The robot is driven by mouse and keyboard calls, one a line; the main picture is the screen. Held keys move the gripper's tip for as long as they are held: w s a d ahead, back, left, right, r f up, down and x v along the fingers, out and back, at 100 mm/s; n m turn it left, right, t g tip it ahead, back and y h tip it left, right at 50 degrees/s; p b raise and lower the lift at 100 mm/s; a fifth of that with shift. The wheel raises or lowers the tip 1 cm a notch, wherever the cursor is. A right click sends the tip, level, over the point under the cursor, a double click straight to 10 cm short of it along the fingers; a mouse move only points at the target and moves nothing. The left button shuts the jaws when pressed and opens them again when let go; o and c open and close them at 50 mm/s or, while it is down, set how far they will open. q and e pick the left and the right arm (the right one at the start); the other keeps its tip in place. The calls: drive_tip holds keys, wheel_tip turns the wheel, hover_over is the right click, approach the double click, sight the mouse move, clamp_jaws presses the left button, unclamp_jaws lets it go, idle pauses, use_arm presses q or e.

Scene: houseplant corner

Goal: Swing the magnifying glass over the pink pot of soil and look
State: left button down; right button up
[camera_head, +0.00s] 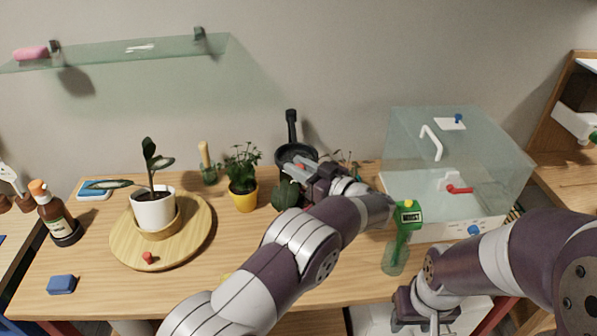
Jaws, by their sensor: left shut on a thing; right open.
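A black round-headed thing with an upright black post (292,128), which looks like the magnifying glass, stands at the back middle of the table. My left gripper (301,168) is at the front edge of its round head and is shut on it; the exact grip is small and partly hidden. I cannot make out a pink pot of soil; my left arm covers part of the table there. My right gripper (424,322) is open and empty at the table's front edge, low in the picture.
A potted plant stands on a round wooden turntable (201,237) at left. A yellow pot (243,201) and a dark-leaved plant (286,194) stand near my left gripper. A clear case (500,170) is at right, with a green bottle (398,250) before it. A glass shelf (180,47) hangs above.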

use_arm(q)
drive_tip(key=shift+d+r, duration=0.1)
drive_tip(key=shift+d, duration=0.05)
drive_tip(key=c, duration=1)
unclamp_jaws()
drive_tip(key=shift+w, duration=0.1)
drive_tip(key=shift+s+d, duration=0.2)
drive_tip(key=b+v, duration=0.3)
drive_tip(key=v, duration=0.9)
